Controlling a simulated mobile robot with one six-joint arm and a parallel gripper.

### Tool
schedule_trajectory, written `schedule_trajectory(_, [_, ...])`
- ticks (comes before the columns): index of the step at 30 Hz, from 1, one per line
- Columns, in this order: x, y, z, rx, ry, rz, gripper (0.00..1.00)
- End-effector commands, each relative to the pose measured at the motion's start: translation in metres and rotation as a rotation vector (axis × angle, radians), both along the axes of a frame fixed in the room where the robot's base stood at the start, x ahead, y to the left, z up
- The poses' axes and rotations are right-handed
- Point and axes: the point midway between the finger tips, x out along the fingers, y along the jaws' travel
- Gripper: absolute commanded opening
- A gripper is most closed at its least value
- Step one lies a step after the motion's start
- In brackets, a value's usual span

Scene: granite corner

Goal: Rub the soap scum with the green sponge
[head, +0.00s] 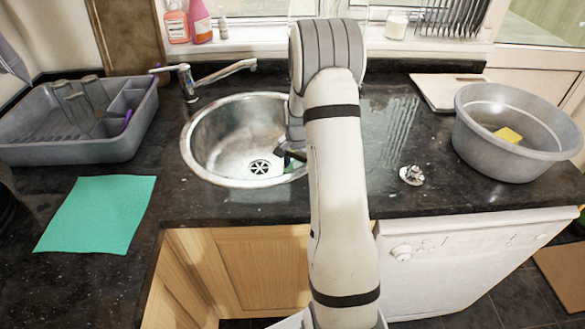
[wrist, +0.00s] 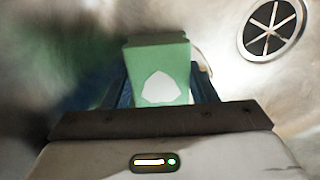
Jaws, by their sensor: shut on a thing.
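My gripper (wrist: 160,82) is shut on the green sponge (wrist: 155,57), which stands out between the two dark blue fingers in the wrist view. The sponge has a pale, whitish patch on its near face. In the head view my gripper (head: 287,155) is down inside the round steel sink (head: 215,118), at its right side, and a bit of green sponge (head: 292,166) shows below it. Whether the sponge touches the steel I cannot tell. The sink wall is mottled with whitish smears, but I cannot make out a distinct patch of soap scum. My arm hides the sink's right edge.
The drain (wrist: 272,28) is right of the sponge in the wrist view. A tap (head: 215,76) reaches over the sink's back rim. A grey dish rack (head: 60,150) and green cloth (head: 98,213) lie left. A grey basin (head: 500,155) holding a yellow sponge (head: 508,135) stands right.

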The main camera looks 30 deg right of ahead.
Motion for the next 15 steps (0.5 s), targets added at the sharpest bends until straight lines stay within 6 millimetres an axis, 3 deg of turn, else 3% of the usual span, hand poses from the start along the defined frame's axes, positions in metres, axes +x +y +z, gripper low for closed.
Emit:
schedule_trajectory(5, [-0.004,-0.012,-0.001,-0.004,0.004,-0.003,0.34])
schedule_trajectory(15, [0.014,-0.020,0.001,-0.008,0.001,0.000,0.34])
